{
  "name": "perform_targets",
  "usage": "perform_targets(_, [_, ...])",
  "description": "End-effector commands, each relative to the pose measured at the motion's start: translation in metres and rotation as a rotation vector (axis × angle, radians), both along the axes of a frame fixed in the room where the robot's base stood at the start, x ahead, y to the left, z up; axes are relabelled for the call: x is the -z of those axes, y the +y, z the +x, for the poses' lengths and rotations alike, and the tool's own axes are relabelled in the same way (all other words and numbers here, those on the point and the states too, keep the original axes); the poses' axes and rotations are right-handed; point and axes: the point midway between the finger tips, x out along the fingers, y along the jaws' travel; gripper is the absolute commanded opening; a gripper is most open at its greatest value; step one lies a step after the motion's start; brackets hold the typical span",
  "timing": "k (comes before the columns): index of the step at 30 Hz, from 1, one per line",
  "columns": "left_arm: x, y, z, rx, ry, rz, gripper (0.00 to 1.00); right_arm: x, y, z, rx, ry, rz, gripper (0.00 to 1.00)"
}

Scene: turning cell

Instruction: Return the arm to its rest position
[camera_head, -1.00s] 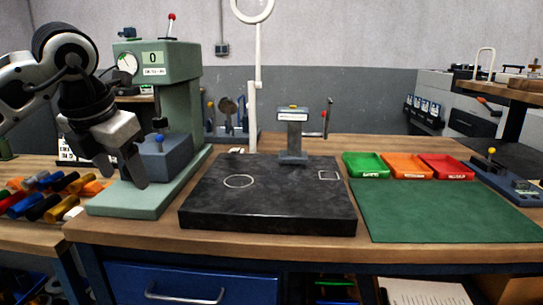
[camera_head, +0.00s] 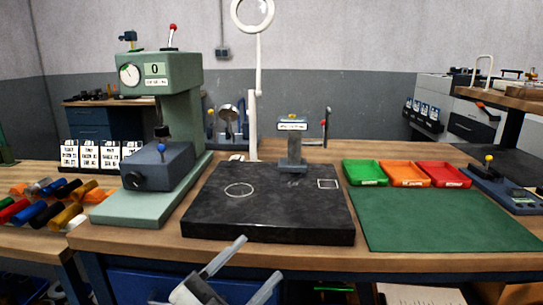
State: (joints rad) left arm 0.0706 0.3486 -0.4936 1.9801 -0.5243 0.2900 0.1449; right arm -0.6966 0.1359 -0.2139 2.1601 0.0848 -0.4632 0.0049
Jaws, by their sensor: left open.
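My left gripper (camera_head: 245,267) is at the bottom of the head view, in front of the workbench's front edge and the blue drawer. Its two fingers are spread apart with nothing between them. Only the fingers and part of the gripper body show; the rest of the left arm is out of view. My right gripper is not in view.
A black stone plate (camera_head: 268,208) lies on the workbench (camera_head: 400,262) just beyond the gripper. A green press-like gauge (camera_head: 175,90) stands left. Green, orange (camera_head: 405,173) and red trays sit behind a green mat (camera_head: 440,220). Coloured cylinders (camera_head: 45,203) lie far left.

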Motion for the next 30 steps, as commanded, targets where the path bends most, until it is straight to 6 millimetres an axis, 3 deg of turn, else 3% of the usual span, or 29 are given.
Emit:
perform_targets(3, [0.074, 0.041, -0.003, -0.194, 0.418, -0.148, 0.59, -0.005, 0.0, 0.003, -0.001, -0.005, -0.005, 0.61])
perform_targets(6, [0.14, 0.07, -0.027, -0.324, 0.738, -0.223, 0.59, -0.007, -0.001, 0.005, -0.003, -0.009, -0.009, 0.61])
perform_targets(9, [0.192, 0.088, -0.061, -0.413, 0.998, -0.265, 0.59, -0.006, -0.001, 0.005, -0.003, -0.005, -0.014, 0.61])
perform_targets(12, [0.228, 0.099, -0.095, -0.469, 1.189, -0.288, 0.59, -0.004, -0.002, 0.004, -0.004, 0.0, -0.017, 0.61])
perform_targets(15, [0.248, 0.103, -0.119, -0.498, 1.307, -0.301, 0.59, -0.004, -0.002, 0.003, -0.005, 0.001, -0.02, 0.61])
perform_targets(18, [0.257, 0.105, -0.131, -0.51, 1.361, -0.305, 0.59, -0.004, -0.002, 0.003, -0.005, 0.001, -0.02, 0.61])
perform_targets(30, [0.258, 0.105, -0.132, -0.511, 1.369, -0.305, 0.59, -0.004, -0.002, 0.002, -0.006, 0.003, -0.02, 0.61])
